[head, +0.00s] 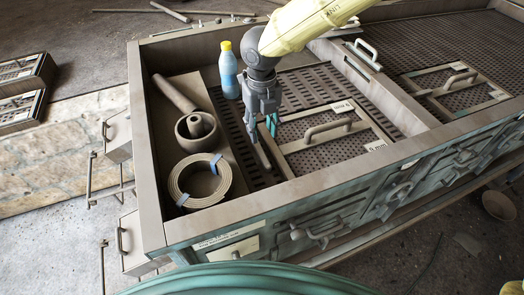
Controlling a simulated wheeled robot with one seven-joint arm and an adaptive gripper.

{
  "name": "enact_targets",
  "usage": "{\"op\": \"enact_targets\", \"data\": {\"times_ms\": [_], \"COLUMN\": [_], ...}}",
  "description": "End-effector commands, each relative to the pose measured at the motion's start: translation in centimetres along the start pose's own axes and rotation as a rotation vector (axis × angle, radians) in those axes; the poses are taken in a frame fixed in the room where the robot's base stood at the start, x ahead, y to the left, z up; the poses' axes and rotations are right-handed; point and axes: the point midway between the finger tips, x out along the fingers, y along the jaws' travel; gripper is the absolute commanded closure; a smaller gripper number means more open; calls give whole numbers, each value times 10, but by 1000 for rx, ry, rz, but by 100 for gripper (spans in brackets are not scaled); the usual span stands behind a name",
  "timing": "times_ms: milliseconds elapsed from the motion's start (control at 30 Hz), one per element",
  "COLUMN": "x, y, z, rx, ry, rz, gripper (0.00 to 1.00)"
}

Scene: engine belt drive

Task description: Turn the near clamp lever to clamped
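My gripper (264,128) points down over the long tray-topped bench (290,195), above the perforated floor by a framed grate. Its dark fingers with teal pads look empty, but their gap is too small to judge. On the bench's green front face, a grey lever-like fitting (322,234) sits nearest me. Similar fittings (398,192) follow farther right along that face. I cannot tell which is the near clamp lever or what position it is in. My gripper is apart from all of them, inside the tray and behind the front rim.
Grates with raised handles (327,130) lie right of my gripper. A green curved edge (245,279) crosses the bottom foreground.

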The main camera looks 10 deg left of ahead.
Motion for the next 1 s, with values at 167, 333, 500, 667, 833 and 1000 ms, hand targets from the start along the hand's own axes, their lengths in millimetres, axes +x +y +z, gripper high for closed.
{"op": "enact_targets", "data": {"times_ms": [167,333,500,667,833,1000], "x": [26,53,75,88,93,94], "y": [1,1,1,0,0,0], "z": [-1,-1,-1,0,0,0], "rx": [-3,-3,-2,-2,-1,-1], "ry": [4,3,3,1,1,0], "rz": [-2,-2,-1,0,-1,-1], "gripper": [61,61,61,61,61,61]}}
